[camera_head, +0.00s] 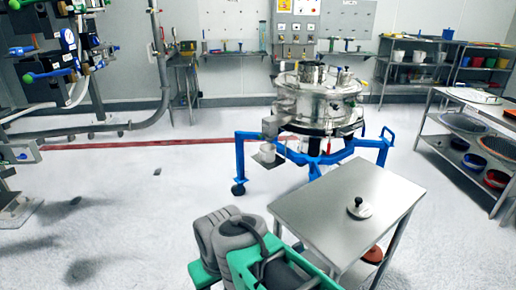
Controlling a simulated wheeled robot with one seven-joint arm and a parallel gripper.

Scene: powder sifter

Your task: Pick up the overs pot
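The powder sifter (318,97) is a round steel vessel on a blue wheeled frame (240,160) in the middle of the room. A small whitish pot (267,148) sits on a small plate below the outlet (271,126) on the sifter's left side. It looks like the overs pot, though it is small and its details are unclear. It appears upright, with its top close under the outlet.
A steel table (320,225) with a round black-knobbed lid (359,208) stands at front right. Shelves (480,140) line the right. Pipework (80,60) stands left. The floor (165,215) left of the sifter is mostly open.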

